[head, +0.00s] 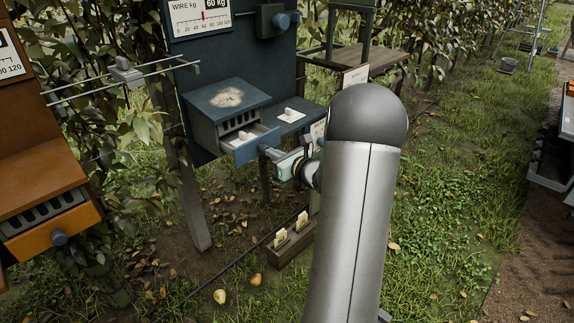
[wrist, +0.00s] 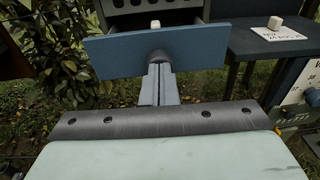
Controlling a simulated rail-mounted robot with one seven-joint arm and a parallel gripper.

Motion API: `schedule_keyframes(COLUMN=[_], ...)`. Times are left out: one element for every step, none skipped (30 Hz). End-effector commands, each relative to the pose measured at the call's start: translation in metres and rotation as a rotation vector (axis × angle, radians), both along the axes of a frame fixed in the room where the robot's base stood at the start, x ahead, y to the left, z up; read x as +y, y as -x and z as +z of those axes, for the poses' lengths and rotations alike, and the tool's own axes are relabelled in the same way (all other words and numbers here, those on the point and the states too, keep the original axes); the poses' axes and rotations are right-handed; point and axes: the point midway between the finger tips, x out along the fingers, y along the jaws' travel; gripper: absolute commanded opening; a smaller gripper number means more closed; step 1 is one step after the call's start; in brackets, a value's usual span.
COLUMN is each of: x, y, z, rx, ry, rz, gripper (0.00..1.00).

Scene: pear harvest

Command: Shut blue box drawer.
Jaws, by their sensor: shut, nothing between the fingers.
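The blue box (head: 222,101) is mounted on a blue board. Its drawer (head: 258,146) stands partly out, with a small pale block inside. In the wrist view the blue drawer front (wrist: 115,58) spans the upper middle, with a round knob (wrist: 158,57) at its centre. My gripper (head: 266,151) is shut and empty, with its fingertips right at the knob. In the wrist view the closed fingers (wrist: 159,70) point straight at the knob; I cannot tell whether they touch it. The fingertips hide part of the knob.
A blue side shelf (head: 290,114) with a white block and card is right of the drawer. A wooden block with tags (head: 290,241) is on the ground below. Wires (head: 125,75) run at the left.

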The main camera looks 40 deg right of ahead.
Motion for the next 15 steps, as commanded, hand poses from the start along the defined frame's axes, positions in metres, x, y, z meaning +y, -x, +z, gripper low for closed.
schedule_keyframes(x=[0.004,0.005,0.007,0.008,0.009,0.009,0.01,0.011,0.011,0.011,0.012,0.012,0.012,0.012,0.012], y=[-0.017,-0.025,-0.036,-0.044,-0.051,-0.059,-0.065,-0.07,-0.074,-0.077,-0.079,-0.081,-0.082,-0.083,-0.083], z=[-0.004,-0.004,-0.004,-0.004,-0.004,-0.003,-0.003,-0.002,-0.002,-0.002,-0.001,-0.001,0.0,0.0,0.001], rx=[-0.002,-0.003,-0.002,-0.002,-0.002,-0.002,-0.002,-0.001,-0.002,-0.001,0.0,-0.001,-0.001,-0.002,-0.002], ry=[0.002,0.002,0.001,0.0,0.0,0.001,0.002,0.001,0.0,-0.001,-0.001,-0.002,-0.002,-0.002,-0.002], rz=[0.005,0.005,0.005,0.004,0.004,0.004,0.003,0.003,0.002,0.001,0.001,0.0,0.0,0.0,0.0], gripper=[0.0,0.0,0.0,0.0,0.0,0.0,0.0,0.0,0.0,0.0,0.0,0.0,0.0,0.0,0.0])
